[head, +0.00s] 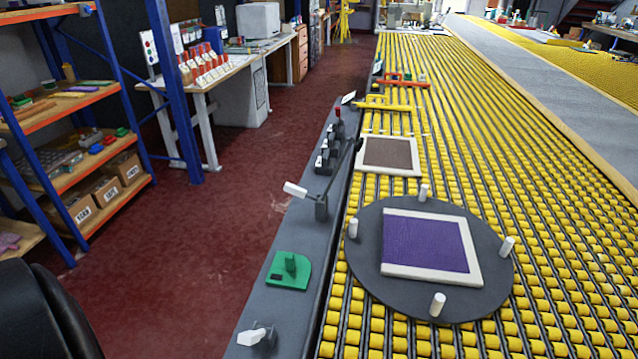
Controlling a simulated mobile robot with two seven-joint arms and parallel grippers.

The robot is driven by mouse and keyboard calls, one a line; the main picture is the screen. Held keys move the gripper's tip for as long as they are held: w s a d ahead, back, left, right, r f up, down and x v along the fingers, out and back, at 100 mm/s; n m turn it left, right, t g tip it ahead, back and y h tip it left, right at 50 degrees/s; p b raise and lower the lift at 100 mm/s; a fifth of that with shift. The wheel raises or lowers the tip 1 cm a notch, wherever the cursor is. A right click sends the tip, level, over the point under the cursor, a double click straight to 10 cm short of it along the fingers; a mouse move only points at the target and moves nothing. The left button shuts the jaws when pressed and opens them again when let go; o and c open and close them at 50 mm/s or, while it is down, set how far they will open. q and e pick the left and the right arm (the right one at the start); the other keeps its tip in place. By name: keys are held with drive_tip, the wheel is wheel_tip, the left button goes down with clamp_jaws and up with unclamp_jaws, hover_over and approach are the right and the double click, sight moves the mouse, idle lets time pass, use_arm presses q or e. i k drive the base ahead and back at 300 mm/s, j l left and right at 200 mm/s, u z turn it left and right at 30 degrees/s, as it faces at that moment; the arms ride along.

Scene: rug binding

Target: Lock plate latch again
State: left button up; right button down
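A round dark grey plate (365,275) lies on the yellow roller conveyor. It has several upright white pegs around its rim. A square purple rug piece (425,240) with a white border lies flat on it. A small white-handled lever (256,334) sits on the grey side rail near the bottom edge. Another lever with a white grip (296,189) stands on the rail beyond the plate. I cannot tell which of these levers is the plate latch, or whether it is locked. Neither of my grippers is in view.
A green block (289,270) sits on the rail left of the plate. Beyond are a brown rug piece (389,154), a yellow bar (385,105) and a red bar (403,82). Shelves (75,150) stand at left. The red floor (215,225) is clear.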

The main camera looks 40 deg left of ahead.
sight(249, 338)
drive_tip(key=u, duration=0.9)
